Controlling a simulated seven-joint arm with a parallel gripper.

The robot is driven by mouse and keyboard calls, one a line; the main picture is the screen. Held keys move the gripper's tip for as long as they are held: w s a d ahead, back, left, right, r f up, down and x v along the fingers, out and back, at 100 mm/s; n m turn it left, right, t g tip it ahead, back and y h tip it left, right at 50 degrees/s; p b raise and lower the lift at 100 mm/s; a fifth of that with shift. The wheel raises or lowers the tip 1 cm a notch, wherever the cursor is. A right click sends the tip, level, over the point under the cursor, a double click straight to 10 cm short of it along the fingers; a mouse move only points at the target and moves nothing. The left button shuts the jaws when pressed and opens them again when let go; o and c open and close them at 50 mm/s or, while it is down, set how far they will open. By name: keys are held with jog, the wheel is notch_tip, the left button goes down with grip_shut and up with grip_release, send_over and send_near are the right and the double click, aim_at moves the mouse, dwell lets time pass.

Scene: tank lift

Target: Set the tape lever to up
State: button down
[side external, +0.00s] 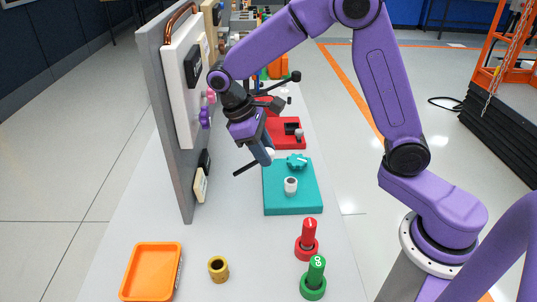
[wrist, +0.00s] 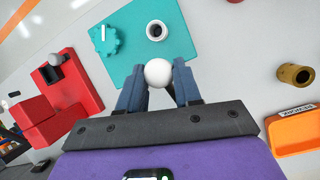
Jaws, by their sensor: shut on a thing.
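My gripper (side external: 266,157) points down and is shut on a white ball (wrist: 158,73), which sits between its blue fingertips in the wrist view. In the side view the white ball (side external: 270,153) shows beside the fingers. A thin black rod (side external: 245,169) runs down and left from the fingertips; it looks joined to the ball, but the joint is hidden. I cannot tell where the rod's far end is fixed. No marking shows which part is the tape lever.
A teal box (side external: 292,203) with a star knob and white ring stands right of the gripper. Behind is a red box (side external: 291,143) with a grey-knobbed stick. A grey upright panel (side external: 174,145) stands left. An orange tray (side external: 152,272) and red and green handles (side external: 308,236) are in front.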

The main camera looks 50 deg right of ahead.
aim_at(246, 167)
jog(key=shift+w+a+r, duration=0.45)
jog(key=shift+w+a, duration=0.05)
jog(key=shift+a, duration=0.1)
jog(key=c, duration=1)
grip_release()
jog(key=shift+a, duration=0.1)
jog(key=shift+o, duration=1.1)
jog(key=v, duration=0.7)
jog(key=shift+r, duration=0.25)
jog(key=s+d+f+n+t+y, duration=0.1)
jog(key=s+d+f+n, duration=0.1)
jog(key=s, duration=0.7)
jog(key=s+d+f+n+t+y, duration=0.1)
jog(key=s+d+f+n, duration=0.1)
jog(key=s, duration=0.6)
jog(key=s+d+f+n+t+y, duration=0.1)
jog(key=s+d+f+n+y, duration=0.1)
jog(key=s, duration=0.7)
jog(key=shift+s+d+n, duration=0.3)
jog(key=shift+d+n, duration=0.1)
jog(key=shift+d, duration=0.15)
